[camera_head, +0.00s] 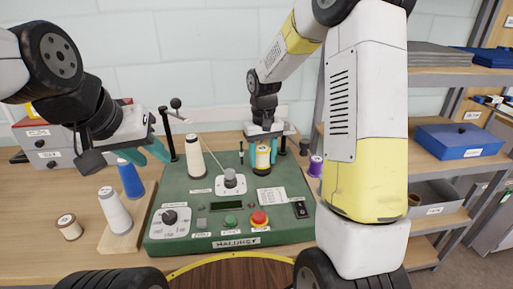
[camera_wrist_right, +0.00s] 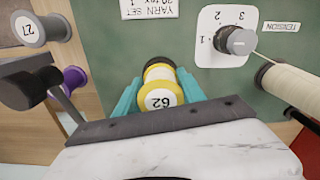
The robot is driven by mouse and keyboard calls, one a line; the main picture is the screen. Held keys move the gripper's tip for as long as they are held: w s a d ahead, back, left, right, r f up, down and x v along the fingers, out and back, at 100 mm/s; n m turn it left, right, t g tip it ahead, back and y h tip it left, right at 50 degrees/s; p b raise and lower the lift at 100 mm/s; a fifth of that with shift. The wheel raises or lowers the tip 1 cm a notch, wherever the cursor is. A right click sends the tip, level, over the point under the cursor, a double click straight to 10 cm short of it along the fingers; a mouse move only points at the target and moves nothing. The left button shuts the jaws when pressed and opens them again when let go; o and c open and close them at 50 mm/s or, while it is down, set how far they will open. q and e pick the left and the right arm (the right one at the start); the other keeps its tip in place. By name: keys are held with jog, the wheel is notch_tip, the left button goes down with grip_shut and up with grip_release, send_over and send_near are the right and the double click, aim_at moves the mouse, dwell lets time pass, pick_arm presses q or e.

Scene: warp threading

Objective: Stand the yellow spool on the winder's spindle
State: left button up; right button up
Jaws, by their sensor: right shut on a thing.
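The yellow spool (camera_head: 263,158) is between the teal fingers of my right gripper (camera_head: 264,152), over the right rear part of the green winder (camera_head: 200,240). In the right wrist view the spool (camera_wrist_right: 160,94) shows a round label reading 62, with a finger on each side. My right gripper (camera_wrist_right: 160,98) is shut on it. The spool looks upright. I cannot tell whether it touches the winder, and the spindle is hidden. My left gripper (camera_head: 144,155) is open and empty behind the blue spool, left of the winder.
A cream yarn cone (camera_head: 195,157) stands on the winder, its thread running near the tension knob (camera_head: 230,178). A blue spool (camera_head: 130,180), a white cone (camera_head: 114,212) and a small spool (camera_head: 69,227) stand at left. A purple spool (camera_head: 316,166) stands right of the winder.

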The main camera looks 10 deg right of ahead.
jog(key=shift+f, duration=0.7)
dwell(0.4)
jog(key=o, duration=1.4)
notch_tip(320, 180, up, 8)
jog(key=shift+f, duration=0.1)
jog(key=s+d+r+t, duration=0.1)
jog(key=s+r+t, duration=0.1)
jog(key=s+r, duration=0.2)
jog(key=s+d+r+m+t+y, duration=0.1)
jog(key=s+r+t, duration=0.1)
jog(key=s, duration=0.8)
jog(key=s+d+r+t+y, duration=0.1)
jog(key=s+r+t, duration=0.1)
jog(key=s+r, duration=0.3)
jog(key=shift+s+r+m, duration=0.15)
jog(key=shift+s+r, duration=0.05)
jog(key=shift+s, duration=0.5)
jog(key=shift+s+r+m, duration=0.15)
jog(key=shift+s, duration=0.55)
